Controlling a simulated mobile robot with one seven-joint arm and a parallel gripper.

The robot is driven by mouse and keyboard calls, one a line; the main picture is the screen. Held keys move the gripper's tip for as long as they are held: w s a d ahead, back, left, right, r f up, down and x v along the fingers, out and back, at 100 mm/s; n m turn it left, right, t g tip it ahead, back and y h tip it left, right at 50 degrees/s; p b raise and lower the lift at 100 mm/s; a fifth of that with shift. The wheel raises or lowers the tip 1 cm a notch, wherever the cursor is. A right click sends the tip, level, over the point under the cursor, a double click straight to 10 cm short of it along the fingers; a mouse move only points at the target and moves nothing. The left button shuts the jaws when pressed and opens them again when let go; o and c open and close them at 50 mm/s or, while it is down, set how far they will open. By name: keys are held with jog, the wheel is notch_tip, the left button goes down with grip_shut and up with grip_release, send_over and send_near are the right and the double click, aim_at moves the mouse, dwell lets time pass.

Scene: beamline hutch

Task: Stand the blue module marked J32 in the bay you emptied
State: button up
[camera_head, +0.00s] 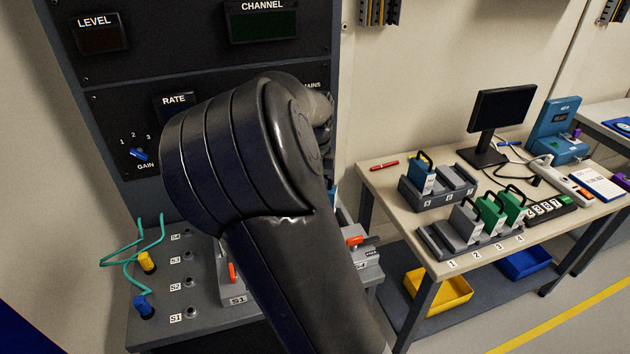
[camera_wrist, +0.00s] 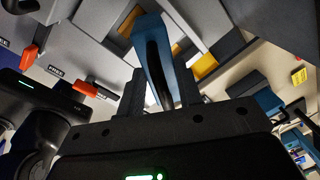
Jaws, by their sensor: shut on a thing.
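In the wrist view, my gripper (camera_wrist: 161,90) is shut on a blue module (camera_wrist: 152,42) with a dark strip or handle; its marking cannot be read. In the head view, my arm covers the gripper and most of what it holds. On the table, the back rack (camera_head: 408,193) has bays 5, 6 and 7. Another blue module (camera_head: 421,178) with a black handle stands in bay 5; bays 6 and 7 look empty. The front rack (camera_head: 432,241) has bays 1 to 4. Bay 1 looks empty; a grey module (camera_head: 466,224) and two green modules (camera_head: 491,214) fill the others.
The sloped console (camera_head: 205,308) with orange levers (camera_head: 355,240), plugs and teal cables (camera_head: 130,258) lies by my arm, below the dark instrument cabinet (camera_head: 120,180). The table (camera_head: 395,180) also holds a monitor (camera_head: 503,112) and a blue instrument (camera_head: 556,130). Yellow (camera_head: 440,292) and blue bins sit below.

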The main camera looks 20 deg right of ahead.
jog(key=m, duration=0.3)
jog(key=shift+s+a+r, duration=0.1)
jog(key=shift+a+r, duration=0.25)
jog(key=a+r+m, duration=0.4)
jog(key=m, duration=0.5)
notch_tip(320, 180, down, 8)
jog(key=shift+s+r+g+h, duration=0.2)
jog(key=shift+g+h, duration=0.1)
jog(key=shift+g, duration=0.1)
jog(key=shift+a, duration=0.15)
dwell(0.8)
jog(key=shift+f, duration=0.45)
grip_shut()
dwell(0.5)
jog(key=o, duration=1.2)
grip_release()
jog(key=shift+o, duration=0.2)
